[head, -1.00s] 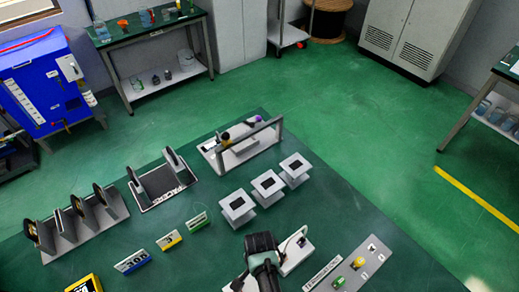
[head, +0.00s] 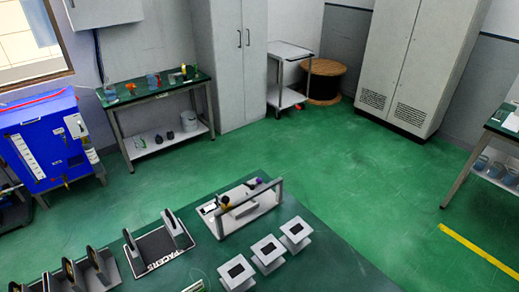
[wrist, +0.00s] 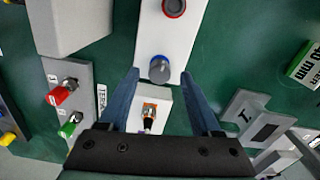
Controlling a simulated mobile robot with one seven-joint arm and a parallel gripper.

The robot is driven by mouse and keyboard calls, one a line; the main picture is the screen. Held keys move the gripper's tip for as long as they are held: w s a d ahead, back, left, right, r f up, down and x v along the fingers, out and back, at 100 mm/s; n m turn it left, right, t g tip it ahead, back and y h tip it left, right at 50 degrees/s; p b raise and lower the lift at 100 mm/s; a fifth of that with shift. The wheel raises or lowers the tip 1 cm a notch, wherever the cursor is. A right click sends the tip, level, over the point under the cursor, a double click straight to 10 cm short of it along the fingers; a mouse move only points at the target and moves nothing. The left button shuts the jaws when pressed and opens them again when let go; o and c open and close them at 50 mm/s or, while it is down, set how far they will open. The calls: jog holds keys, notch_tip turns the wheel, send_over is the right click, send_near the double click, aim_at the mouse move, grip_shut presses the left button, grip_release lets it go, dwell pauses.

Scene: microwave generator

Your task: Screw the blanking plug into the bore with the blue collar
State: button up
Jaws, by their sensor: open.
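In the wrist view my gripper (wrist: 160,74) is open, its two fingers apart above the end of a white plate (wrist: 167,40). The blue collar (wrist: 158,68) is on this plate, between the fingertips; a grey round face shows within it, and I cannot tell whether this is the bore or a plug seated in it. A red-ringed bore (wrist: 174,7) lies farther up the plate. I cannot make out the blanking plug for sure. The head view shows neither my gripper nor the collars.
A small white block with an orange and black fitting (wrist: 149,118) lies between the fingers. A grey panel with red and green knobs (wrist: 80,80) is at left, T-shaped blocks (wrist: 245,115) at right. The head view shows white pedestals (head: 267,250), a spacer rack (head: 158,245) and a barred frame (head: 247,210).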

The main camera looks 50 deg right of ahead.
notch_tip(320, 180, up, 12)
dwell(0.5)
dwell(0.4)
